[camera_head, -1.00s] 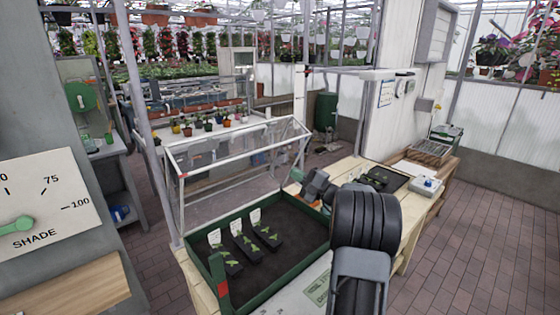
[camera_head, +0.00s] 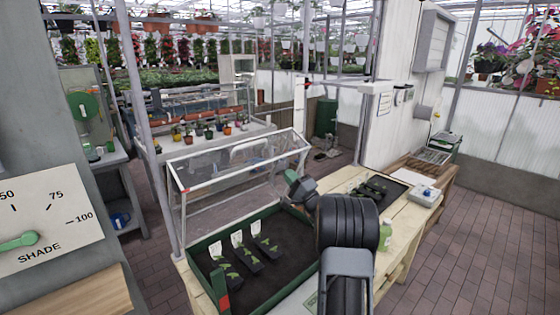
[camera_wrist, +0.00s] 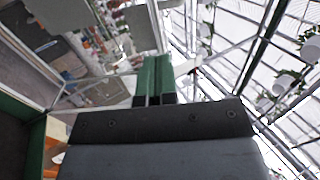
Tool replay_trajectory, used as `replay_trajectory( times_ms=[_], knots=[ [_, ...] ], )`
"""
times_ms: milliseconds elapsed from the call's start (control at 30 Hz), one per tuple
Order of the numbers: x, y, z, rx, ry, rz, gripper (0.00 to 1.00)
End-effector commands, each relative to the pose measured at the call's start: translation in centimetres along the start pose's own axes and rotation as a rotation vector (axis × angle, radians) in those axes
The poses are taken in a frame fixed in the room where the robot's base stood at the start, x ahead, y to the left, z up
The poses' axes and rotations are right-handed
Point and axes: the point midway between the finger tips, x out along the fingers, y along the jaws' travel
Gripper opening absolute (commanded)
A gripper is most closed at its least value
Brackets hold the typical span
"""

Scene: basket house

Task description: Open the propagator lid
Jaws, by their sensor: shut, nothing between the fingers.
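The propagator is a dark green tray (camera_head: 205,284) on a wooden bench. Its clear, pale-framed lid (camera_head: 232,160) stands raised along the tray's far side, tilted up, and the tray's soil shows uncovered. My gripper (camera_head: 291,176) is just by the right end of the lid, above the tray's far right corner. Its green fingers (camera_wrist: 153,80) are shut together in the wrist view, with nothing between them. Whether they touch the lid frame is not clear. My arm hides the tray's right side.
Several black seedling packs (camera_head: 263,246) with white labels lie in the tray. A dark seedling tray (camera_head: 372,188), a green bottle (camera_head: 386,236) and a white box with a blue knob (camera_head: 427,195) are on the bench to the right. A grey post (camera_head: 150,130) stands at left. Brick floor is clear at right.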

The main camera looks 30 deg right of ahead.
Motion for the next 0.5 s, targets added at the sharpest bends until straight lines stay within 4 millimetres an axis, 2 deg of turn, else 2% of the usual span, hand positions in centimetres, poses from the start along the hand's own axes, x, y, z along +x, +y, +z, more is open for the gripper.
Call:
replay_trajectory(
  times_ms=[33,200,500],
  knots=[
    [1.1,-0.3,0.1,0.002,-0.003,0.0,0.0],
    [3.5,-0.3,0.1,0.002,-0.002,0.0,0.0],
    [5.5,0.0,0.0,0.001,-0.001,0.001,0.0]
  ],
)
